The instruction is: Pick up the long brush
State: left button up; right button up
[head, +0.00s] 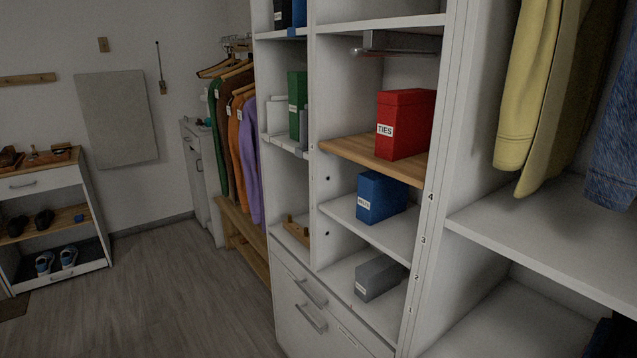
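I cannot pick out the long brush with certainty. A thin dark rod (159,62) with a small brown block at its lower end hangs on the back wall. Several small brown items, too small to identify, lie in a wooden tray (62,156) on top of the white shoe cabinet at the left. A wooden piece with short upright parts (297,231) sits in a low cubby of the shelving. Neither of my grippers is in view.
White cubby shelving (450,130) fills the right side, holding a red TIES box (404,124), a blue box (380,197) and a grey box (381,277). Clothes hang on a rail beyond it. The shoe cabinet (37,184) stands at left. The wooden floor (170,290) between is clear.

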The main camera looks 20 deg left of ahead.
aim_at(66, 146)
jog(key=i+j+u, duration=0.25)
jog(key=u, duration=0.2)
jog(key=i+j+u, duration=0.3)
jog(key=u, duration=0.15)
jog(key=i+j+u, duration=0.35)
jog(key=i, duration=0.2)
jog(key=i+u, duration=0.35)
jog(key=i, duration=1.5)
jog(key=i+u, duration=0.15)
jog(key=i, duration=0.25)
jog(key=i+l+u, duration=0.15)
jog(key=i, duration=0.3)
jog(key=i+l+u, duration=0.15)
jog(key=i, duration=0.25)
jog(key=i+l+u, duration=0.2)
jog(key=i, duration=0.2)
jog(key=i+j+u, duration=0.15)
jog(key=i, duration=0.2)
